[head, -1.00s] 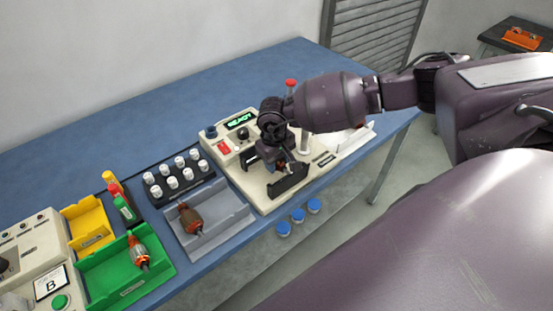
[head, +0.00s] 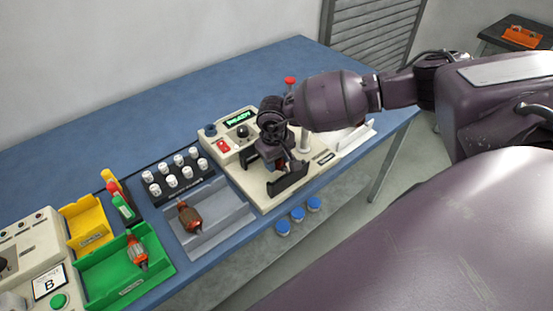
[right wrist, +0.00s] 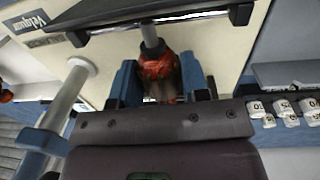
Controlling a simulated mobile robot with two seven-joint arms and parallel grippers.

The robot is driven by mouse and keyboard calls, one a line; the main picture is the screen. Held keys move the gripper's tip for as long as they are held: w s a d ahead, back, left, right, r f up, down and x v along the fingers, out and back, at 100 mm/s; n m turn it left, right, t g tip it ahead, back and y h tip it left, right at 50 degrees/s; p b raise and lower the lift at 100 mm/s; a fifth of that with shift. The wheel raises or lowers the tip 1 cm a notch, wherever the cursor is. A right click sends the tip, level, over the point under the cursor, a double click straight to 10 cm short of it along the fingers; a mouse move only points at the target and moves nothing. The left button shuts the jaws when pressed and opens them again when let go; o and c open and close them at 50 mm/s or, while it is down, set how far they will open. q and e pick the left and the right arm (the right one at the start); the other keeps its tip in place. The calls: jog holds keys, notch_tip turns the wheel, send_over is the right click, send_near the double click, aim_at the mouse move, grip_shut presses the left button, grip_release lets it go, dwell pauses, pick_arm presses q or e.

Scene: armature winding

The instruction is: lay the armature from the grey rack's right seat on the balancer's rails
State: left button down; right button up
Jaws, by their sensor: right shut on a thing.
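My right gripper (head: 279,164) is over the balancer (head: 262,190). In the right wrist view, its blue fingers (right wrist: 160,80) are shut on an armature (right wrist: 158,67) with orange windings and a grey shaft. The shaft end reaches the balancer's black rail (right wrist: 190,14); I cannot tell whether it rests there. The near rail (head: 289,181) also shows in the head view, while my gripper hides much of the far one. The grey rack (head: 228,212) has a brown armature (head: 189,217) in its left seat; its right seat is empty. My left gripper is not in view.
Left of the grey rack, a green tray (head: 98,284) holds a red-and-silver armature (head: 137,253), with a yellow bin (head: 85,222) behind. A black holder with several white-capped pots (head: 172,181) stands behind the rack. The blue table (head: 150,125) is clear at the back.

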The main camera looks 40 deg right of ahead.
jog(key=shift+f, duration=0.3)
dwell(0.5)
jog(key=o, duration=1.1)
jog(key=r, duration=1)
jog(key=shift+a+r+b, duration=0.3)
jog(key=shift+a+r, duration=0.05)
jog(key=shift+r, duration=0.05)
